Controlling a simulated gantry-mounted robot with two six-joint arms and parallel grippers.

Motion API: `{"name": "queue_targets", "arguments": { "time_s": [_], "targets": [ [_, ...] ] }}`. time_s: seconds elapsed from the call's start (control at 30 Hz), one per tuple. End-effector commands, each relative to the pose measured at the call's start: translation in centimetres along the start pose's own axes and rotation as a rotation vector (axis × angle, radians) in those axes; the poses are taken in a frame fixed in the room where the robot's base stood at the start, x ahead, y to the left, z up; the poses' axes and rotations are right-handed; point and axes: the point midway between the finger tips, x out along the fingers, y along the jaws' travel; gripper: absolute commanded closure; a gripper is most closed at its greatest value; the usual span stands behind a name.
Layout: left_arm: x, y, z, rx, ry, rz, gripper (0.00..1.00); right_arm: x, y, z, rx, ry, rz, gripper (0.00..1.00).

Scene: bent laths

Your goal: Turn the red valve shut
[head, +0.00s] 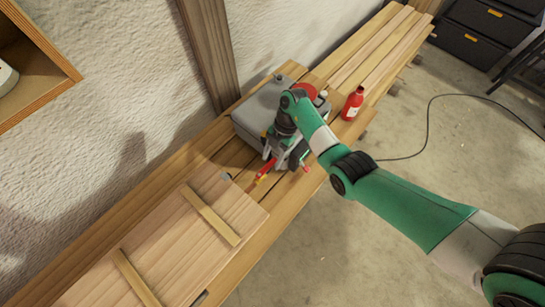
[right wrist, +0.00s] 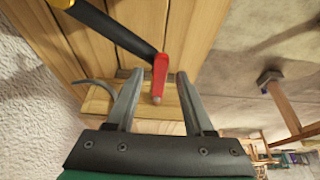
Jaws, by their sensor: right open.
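My right gripper (head: 284,160) points down over the front side of a grey box-like can (head: 262,110) on the wooden bench. In the right wrist view the right gripper (right wrist: 160,100) is open. A red blunt-ended piece (right wrist: 161,72) joined to a black bar shows between its fingers, with a gap on both sides. A red and yellow piece (head: 265,171) shows beside the gripper in the head view. A round red part (head: 310,89) shows behind my arm. I cannot tell for sure which red part is the valve. My left gripper is not in view.
A red bottle (head: 353,103) stands on the bench right of the can. A wooden panel with two battens (head: 165,245) lies at the left. A post (head: 208,50) rises behind. Black drawers (head: 487,30) stand at the back right, and a cable (head: 430,115) lies on the floor.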

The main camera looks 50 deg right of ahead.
Motion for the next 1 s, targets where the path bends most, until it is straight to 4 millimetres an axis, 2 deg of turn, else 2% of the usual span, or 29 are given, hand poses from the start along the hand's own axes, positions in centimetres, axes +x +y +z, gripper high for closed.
{"name": "queue_targets", "arguments": {
  "time_s": [0.13,0.43,1.0],
  "targets": [
    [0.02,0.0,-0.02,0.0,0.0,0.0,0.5,-0.03,-0.01,-0.02,0.0,0.0,0.0,0.47],
    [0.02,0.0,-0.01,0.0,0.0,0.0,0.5,-0.06,-0.01,-0.01,0.0,0.001,0.0,1.0],
    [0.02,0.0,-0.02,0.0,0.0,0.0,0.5,-0.09,0.0,-0.03,0.0,0.001,-0.001,1.0]
  ]
}}
